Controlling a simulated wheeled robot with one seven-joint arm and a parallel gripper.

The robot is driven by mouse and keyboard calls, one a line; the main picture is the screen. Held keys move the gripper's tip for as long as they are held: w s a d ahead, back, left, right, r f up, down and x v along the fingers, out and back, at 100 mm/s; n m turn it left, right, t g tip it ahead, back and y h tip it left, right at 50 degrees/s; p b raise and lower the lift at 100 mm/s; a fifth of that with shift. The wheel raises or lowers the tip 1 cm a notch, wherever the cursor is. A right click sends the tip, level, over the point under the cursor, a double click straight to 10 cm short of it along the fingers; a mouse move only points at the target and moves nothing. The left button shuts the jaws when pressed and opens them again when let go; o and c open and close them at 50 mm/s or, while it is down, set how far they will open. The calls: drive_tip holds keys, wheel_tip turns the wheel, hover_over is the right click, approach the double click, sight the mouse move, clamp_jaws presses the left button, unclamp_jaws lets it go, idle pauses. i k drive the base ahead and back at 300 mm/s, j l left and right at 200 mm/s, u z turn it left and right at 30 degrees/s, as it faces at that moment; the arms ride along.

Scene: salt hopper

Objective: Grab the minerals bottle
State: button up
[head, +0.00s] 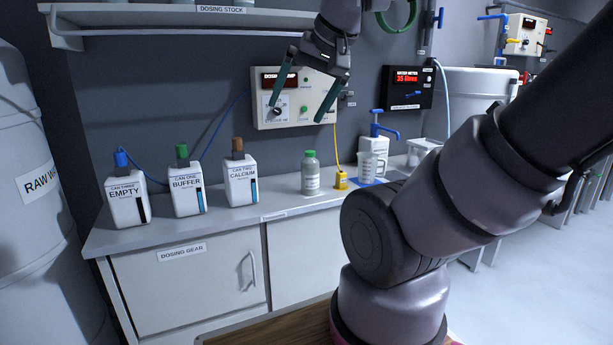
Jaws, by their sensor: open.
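A small clear bottle with a green cap and a pale label (311,174) stands upright on the grey counter, right of the white cans. Its label is too small to read, so I cannot confirm that it is the minerals bottle. My gripper (299,102) is open and empty, with its two dark green fingers spread and pointing down. It shows above the bottle in the picture, in front of the dosing panel, and does not touch the bottle.
White cans marked empty (126,205), buffer (187,191) and calcium (241,182) stand left on the counter (160,236). The dosing panel (292,97) is on the wall; a shelf (180,16) hangs above.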

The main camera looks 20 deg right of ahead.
sight(309, 166)
drive_tip(key=i+l, duration=0.1)
drive_tip(key=l, duration=0.9)
drive_tip(key=i+l, duration=0.15)
drive_tip(key=l, duration=0.35)
